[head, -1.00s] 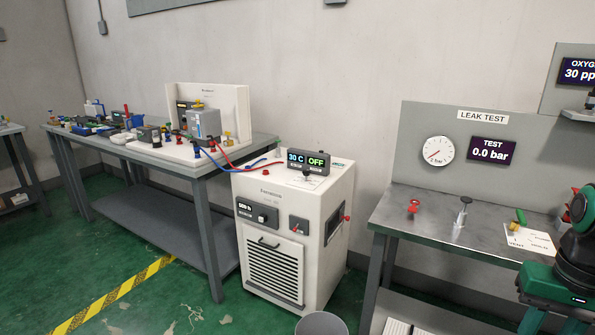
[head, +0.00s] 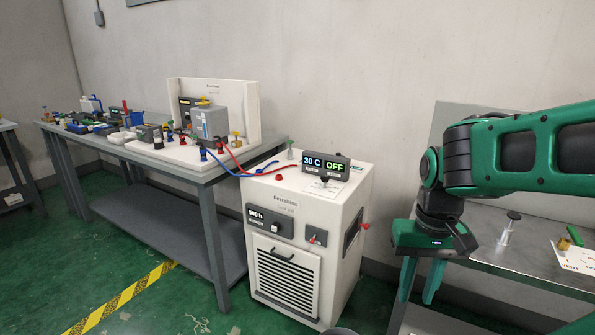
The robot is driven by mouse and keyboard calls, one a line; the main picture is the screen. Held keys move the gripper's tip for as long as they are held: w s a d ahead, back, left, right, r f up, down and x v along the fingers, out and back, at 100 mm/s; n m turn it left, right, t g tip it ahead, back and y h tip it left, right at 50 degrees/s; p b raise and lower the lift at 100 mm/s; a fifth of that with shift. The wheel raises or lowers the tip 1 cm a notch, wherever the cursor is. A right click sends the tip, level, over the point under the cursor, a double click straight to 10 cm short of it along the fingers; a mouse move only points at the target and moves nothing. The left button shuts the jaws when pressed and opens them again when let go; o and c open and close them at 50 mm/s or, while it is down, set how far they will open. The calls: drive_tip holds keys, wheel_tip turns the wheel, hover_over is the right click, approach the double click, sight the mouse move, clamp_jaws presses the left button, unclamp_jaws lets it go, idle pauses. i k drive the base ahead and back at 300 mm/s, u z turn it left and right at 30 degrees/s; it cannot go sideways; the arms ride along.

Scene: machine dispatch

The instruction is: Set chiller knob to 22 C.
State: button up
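The chiller (head: 285,200) is a white cabinet in the middle of the head view. The display on its top (head: 326,165) reads 30 C and OFF. A small dark stem or knob (head: 324,181) shows just below that display. Which of these sets the temperature I cannot tell. My gripper (head: 418,298) is to the right of the chiller, pointing down, with its two green fingers apart and nothing between them.
A red-handled switch (head: 313,239) is on the chiller's front and a red valve handle (head: 365,226) on its right side. Red and blue hoses run to the grey workbench (head: 210,178) at left. A metal table (head: 485,250) stands behind my arm.

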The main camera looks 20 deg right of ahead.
sight(325, 178)
drive_tip(key=z, duration=0.2)
drive_tip(key=i, duration=0.9)
drive_tip(key=z, duration=0.5)
